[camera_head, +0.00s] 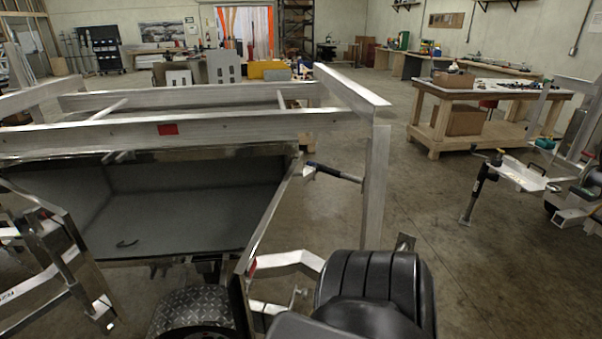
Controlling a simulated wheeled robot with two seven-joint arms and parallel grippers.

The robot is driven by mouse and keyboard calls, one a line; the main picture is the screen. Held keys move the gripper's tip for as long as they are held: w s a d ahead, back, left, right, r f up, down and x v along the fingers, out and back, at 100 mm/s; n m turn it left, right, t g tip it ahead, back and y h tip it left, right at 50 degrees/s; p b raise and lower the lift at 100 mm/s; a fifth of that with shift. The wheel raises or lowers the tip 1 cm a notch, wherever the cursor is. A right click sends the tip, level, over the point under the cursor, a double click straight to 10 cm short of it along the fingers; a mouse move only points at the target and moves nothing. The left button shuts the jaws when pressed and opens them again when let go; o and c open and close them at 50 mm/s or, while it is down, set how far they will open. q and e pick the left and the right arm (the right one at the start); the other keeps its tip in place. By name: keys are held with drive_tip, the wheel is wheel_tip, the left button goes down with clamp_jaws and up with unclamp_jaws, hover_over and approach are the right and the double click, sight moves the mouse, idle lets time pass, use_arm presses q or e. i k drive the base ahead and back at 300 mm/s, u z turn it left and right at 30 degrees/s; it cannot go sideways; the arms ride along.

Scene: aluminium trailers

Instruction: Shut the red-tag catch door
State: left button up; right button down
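A red tag (168,129) is on the long aluminium rail above an open, grey-lined compartment (190,175). A narrow, shiny panel (268,220) stands nearly edge-on at the compartment's right side. A small red patch (252,265) shows near its lower end. A small curved black piece (127,244) lies on or is fixed to the compartment's lower grey surface. I cannot tell for sure which panel is the catch door. The opening faces me and is uncovered. Neither of my grippers can be made out.
Aluminium rails (375,185) frame the compartment's top and right. A ribbed black shape (375,285) fills the lower middle right; a diamond-plate fender (190,312) is below the compartment. Metal framework (60,255) stands at left. A wooden workbench (480,92) stands behind open concrete floor at right.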

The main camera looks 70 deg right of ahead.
sight(260, 287)
drive_tip(key=z, duration=2.05)
drive_tip(key=i, duration=1)
drive_tip(key=k, duration=0.5)
drive_tip(key=u, duration=2.35)
drive_tip(key=k, duration=0.85)
drive_tip(key=z, duration=1.25)
